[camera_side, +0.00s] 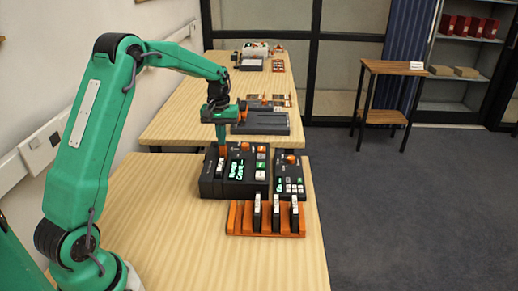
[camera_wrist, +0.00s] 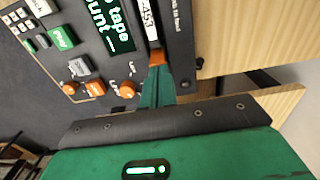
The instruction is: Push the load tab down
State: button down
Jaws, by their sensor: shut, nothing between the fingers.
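A black tape deck (camera_side: 210,186) stands on the near table, with a green-lit screen (camera_side: 236,169). The screen also shows in the wrist view (camera_wrist: 112,22), reading partly "tape" and "ount". A black cartridge with a white label (camera_wrist: 150,22) sits in the slot beside the screen. An orange piece (camera_wrist: 157,58), likely the load tab, lies at the label's end. My gripper (camera_wrist: 156,72) is shut and empty, its green fingertips right at the orange piece. I cannot tell whether they press on it. In the side view my gripper (camera_side: 222,147) points down over the deck's left part.
Orange knobs (camera_wrist: 99,88) and grey and green buttons (camera_wrist: 62,37) lie beside the screen. A smaller black control unit (camera_side: 289,180) stands right of the deck. An orange rack (camera_side: 238,222) with several upright cartridges is in front. The table's front left is clear.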

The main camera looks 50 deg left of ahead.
jog(key=shift+f, duration=0.8)
notch_tip(320, 180, up, 14)
jog(key=shift+r, duration=0.25)
dwell(0.5)
